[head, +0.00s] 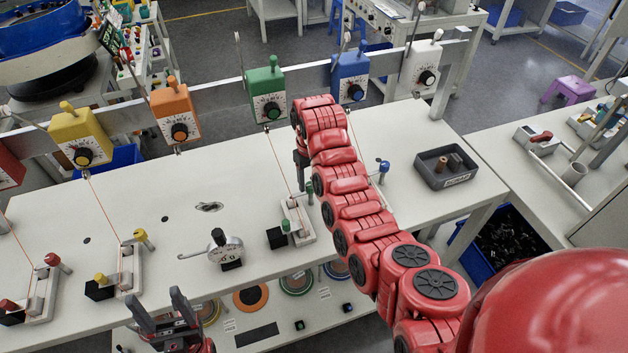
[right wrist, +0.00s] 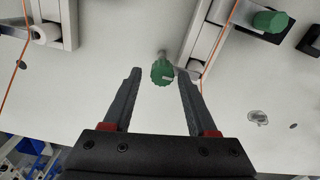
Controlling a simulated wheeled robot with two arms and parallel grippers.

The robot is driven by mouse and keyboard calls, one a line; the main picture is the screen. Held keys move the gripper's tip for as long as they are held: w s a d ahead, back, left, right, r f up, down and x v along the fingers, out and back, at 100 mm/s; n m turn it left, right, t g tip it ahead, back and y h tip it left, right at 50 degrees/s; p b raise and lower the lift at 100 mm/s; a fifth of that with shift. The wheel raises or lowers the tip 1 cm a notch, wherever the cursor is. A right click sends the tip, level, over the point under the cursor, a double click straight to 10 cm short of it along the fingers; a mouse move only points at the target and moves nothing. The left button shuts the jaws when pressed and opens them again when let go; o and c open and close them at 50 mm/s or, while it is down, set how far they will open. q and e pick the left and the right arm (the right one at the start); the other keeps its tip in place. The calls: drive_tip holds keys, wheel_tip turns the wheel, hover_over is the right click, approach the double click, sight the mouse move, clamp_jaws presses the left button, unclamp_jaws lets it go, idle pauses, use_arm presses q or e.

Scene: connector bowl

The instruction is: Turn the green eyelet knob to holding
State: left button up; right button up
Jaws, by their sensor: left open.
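In the right wrist view a green knob (right wrist: 162,73) on a short metal stem lies between the tips of my open right gripper (right wrist: 159,78), with a gap on both sides. It also shows in the head view (head: 309,188), close to my red right arm. A second green knob (head: 285,226) sits at the front of the same white fixture (head: 300,214); it also shows in the right wrist view (right wrist: 270,21). I cannot tell a holding mark on either knob. My right gripper (head: 299,160) is partly hidden by its arm in the head view. My left gripper (head: 160,308) is open and empty at the table's front.
A green dial box (head: 265,95) hangs on the rail, with an orange thread running down to the fixture. A gauge (head: 225,248) stands left of the fixture, and a black tray (head: 446,168) lies to the right. Yellow and red fixtures stand further left.

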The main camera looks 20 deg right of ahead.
drive_tip(key=shift+o, duration=0.3)
drive_tip(key=shift+f, duration=0.1)
drive_tip(key=shift+r, duration=0.35)
wheel_tip(320, 180, up, 6)
drive_tip(key=p, duration=0.3)
drive_tip(key=shift+s+d+f, duration=0.1)
drive_tip(key=shift+f, duration=0.1)
wheel_tip(320, 180, up, 11)
drive_tip(key=b, duration=0.1)
drive_tip(key=shift+r+b, duration=0.15)
drive_tip(key=shift+b, duration=0.2)
